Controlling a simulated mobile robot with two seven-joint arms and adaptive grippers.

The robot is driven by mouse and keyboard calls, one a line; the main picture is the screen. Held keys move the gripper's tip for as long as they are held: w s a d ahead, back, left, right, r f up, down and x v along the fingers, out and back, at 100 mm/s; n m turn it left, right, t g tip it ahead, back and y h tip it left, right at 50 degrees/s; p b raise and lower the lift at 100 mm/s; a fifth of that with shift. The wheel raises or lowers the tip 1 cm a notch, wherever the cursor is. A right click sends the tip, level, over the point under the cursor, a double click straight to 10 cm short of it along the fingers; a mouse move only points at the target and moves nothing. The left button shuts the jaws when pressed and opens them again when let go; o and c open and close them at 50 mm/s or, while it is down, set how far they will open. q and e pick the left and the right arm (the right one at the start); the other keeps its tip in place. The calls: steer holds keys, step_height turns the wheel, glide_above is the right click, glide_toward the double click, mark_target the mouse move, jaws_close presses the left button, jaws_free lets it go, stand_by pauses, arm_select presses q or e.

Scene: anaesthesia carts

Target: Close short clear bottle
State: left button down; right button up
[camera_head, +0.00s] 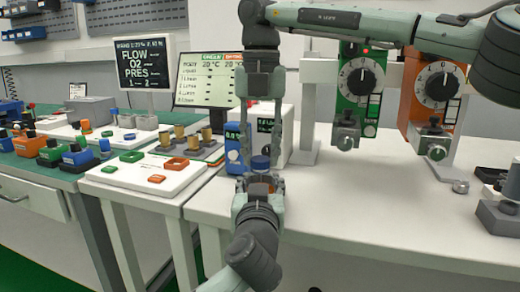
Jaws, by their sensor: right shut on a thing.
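My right gripper (261,158) comes down from above, its arm entering from the right. Its two long fingers are shut on a blue cap (260,163). Directly below, my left gripper (259,185) points up from the bottom edge. Its fingers stand on both sides of the short clear bottle (260,179) and appear shut on it. The bottle is upright and mostly hidden by the fingers. The cap is in line with the bottle's top. I cannot tell whether it is seated on the neck.
A white table (350,205) has free room on the right. Green (361,78) and orange (434,90) dial units stand behind. On the left are a white tray (150,180) with coloured frames, gold-coloured cylinders (193,137) and two screens. A blue-fronted device (234,145) stands close behind the grippers.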

steer(key=m, duration=0.8)
steer(key=shift+d, duration=0.1)
steer(key=m, duration=0.4)
steer(key=shift+m, duration=0.4)
steer(key=m, duration=1)
steer(key=shift+s, duration=0.1)
steer(key=o, duration=0.8)
steer(key=shift+r, duration=2.2)
